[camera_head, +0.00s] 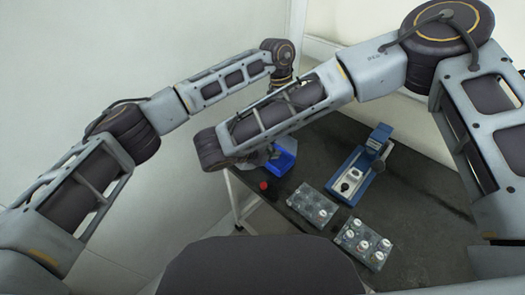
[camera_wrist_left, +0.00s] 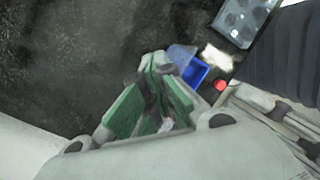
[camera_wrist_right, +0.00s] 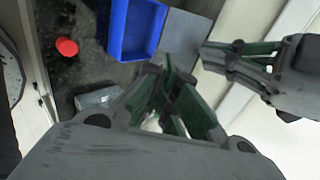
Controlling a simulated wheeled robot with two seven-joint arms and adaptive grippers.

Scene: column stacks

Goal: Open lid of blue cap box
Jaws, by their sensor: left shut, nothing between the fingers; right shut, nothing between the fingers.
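The blue cap box (camera_head: 285,157) stands at the far left end of the dark table, partly behind my right arm. It also shows in the left wrist view (camera_wrist_left: 194,73) and the right wrist view (camera_wrist_right: 133,30), where its blue inside is exposed. A flat grey panel (camera_wrist_right: 184,36) adjoins its edge and looks like the lid, swung open. My right gripper (camera_wrist_right: 163,72) is shut and empty close to the box's near corner. My left gripper (camera_wrist_left: 157,60) is shut and empty near the panel; it also shows in the right wrist view (camera_wrist_right: 207,50).
A red cap (camera_head: 263,185) lies beside the box near the table's edge. Two trays with small round parts, one left (camera_head: 313,205) and one right (camera_head: 363,243), and a blue device (camera_head: 359,170) stand farther right. The table's right side is clear.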

